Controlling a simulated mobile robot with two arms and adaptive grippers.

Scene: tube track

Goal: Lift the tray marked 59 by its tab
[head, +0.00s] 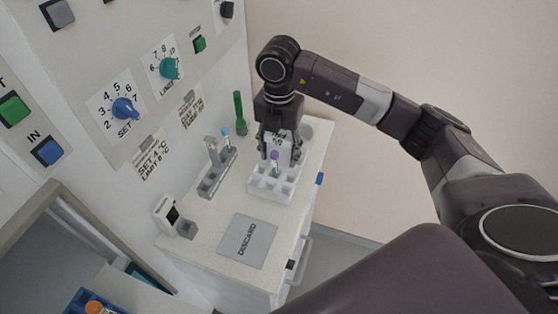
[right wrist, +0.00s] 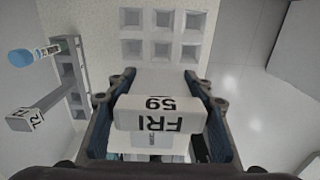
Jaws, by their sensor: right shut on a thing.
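The white tray (head: 262,190) with square wells is on the counter in the head view, near its right edge; I cannot tell whether it is clear of the surface. Its wells (right wrist: 160,48) show at the top of the right wrist view. Its upright tab (right wrist: 160,114) reads "FRI 59", upside down there. My right gripper (head: 277,150) reaches down from above and is shut on the tab, one finger on each side (right wrist: 160,118). My left gripper is not in view.
A grey rack (head: 212,182) with a blue-capped tube (head: 226,134) stands left of the tray. A green tube (head: 239,112) is behind. A grey DISCARD mat (head: 262,232) lies in front, beside a small white device (head: 165,214). The control panel wall (head: 130,60) borders the left.

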